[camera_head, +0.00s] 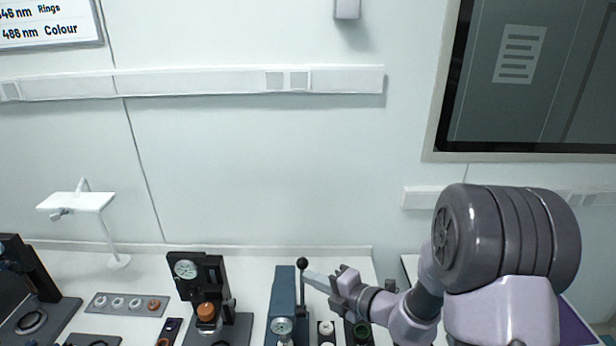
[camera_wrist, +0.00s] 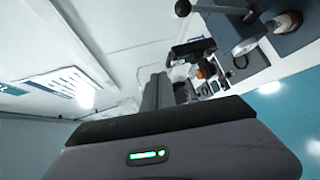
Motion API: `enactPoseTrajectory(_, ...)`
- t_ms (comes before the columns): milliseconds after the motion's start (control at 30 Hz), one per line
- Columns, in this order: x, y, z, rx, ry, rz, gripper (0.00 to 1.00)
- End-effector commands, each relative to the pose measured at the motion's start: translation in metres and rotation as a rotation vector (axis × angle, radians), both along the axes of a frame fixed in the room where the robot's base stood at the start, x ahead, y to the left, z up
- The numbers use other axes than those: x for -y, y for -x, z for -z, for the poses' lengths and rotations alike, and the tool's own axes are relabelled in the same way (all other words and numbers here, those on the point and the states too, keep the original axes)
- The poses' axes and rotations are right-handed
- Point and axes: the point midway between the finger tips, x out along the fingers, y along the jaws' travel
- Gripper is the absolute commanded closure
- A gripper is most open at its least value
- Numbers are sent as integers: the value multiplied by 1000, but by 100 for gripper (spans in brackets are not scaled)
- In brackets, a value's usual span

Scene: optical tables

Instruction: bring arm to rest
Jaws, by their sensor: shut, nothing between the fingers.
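My gripper (camera_head: 314,280) is at the end of my arm, which reaches in from the right in the head view. Its narrow tip points left, close beside the black-knobbed lever (camera_head: 302,264) of a blue press-like device (camera_head: 284,290). I cannot tell from this view whether they touch. In the wrist view my gripper (camera_wrist: 157,84) shows as dark fingers closed together, with nothing visible between them. The wrist view also shows a black-knobbed lever (camera_wrist: 183,8) at the top, apart from the fingers.
A dark device with a dial (camera_head: 186,269) and orange knob stands left of the blue one. A grey strip with several round parts (camera_head: 127,304) lies further left, near a white stand (camera_head: 76,202).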

Motion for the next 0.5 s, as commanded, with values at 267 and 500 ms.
enactPoseTrajectory(267, -54, 179, 104, 990, 957, -1039, 100)
enactPoseTrajectory(500, 25, 271, 221, 1719, 1747, -1929, 100)
